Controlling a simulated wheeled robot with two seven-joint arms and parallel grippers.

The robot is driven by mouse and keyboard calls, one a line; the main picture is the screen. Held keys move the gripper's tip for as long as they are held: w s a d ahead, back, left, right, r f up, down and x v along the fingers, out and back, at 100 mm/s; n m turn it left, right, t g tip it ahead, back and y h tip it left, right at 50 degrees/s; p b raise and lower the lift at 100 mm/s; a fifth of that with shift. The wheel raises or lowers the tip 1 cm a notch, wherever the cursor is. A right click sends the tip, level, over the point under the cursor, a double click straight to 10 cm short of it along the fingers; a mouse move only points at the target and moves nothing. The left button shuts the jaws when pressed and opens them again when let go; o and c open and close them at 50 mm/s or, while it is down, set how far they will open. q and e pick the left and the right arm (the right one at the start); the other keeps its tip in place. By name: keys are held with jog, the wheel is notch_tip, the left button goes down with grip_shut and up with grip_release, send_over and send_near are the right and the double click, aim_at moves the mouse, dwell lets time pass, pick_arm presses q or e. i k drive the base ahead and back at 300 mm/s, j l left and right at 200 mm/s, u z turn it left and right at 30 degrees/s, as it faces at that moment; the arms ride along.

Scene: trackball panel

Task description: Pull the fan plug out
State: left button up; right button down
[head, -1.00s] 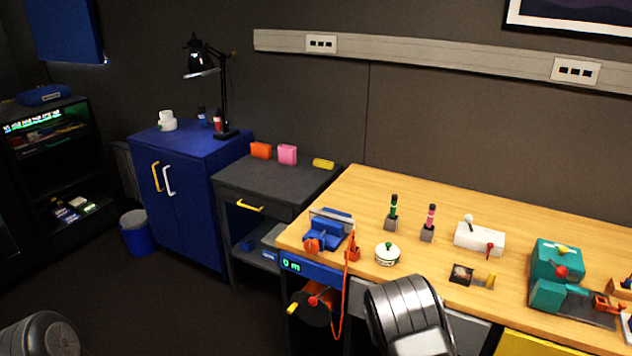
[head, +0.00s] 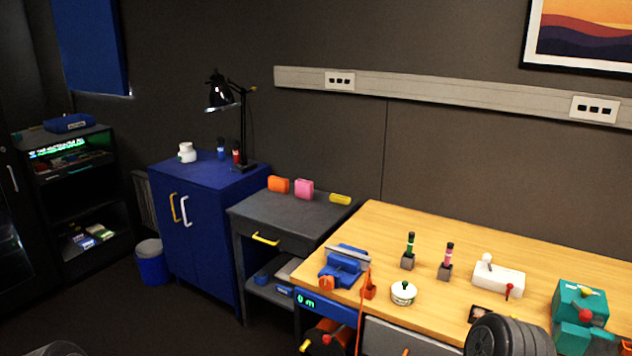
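I cannot make out a fan or a fan plug in the head view. A grey wall rail (head: 450,91) carries a left socket plate (head: 340,81) and a right socket plate (head: 594,108), each with dark openings. No plug shows clearly in either. Neither of my grippers is in view; only rounded dark parts of my arms show at the bottom edge.
A wooden workbench (head: 430,225) holds a blue vise (head: 342,268), a white round pot (head: 403,293), a white switch box (head: 498,279) and a teal machine (head: 578,306). A dark side table (head: 300,215), blue cabinet (head: 205,220), black lamp (head: 222,92) and blue bin (head: 151,264) stand left.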

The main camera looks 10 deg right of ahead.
aim_at(508, 286)
jog(key=z, duration=1.3)
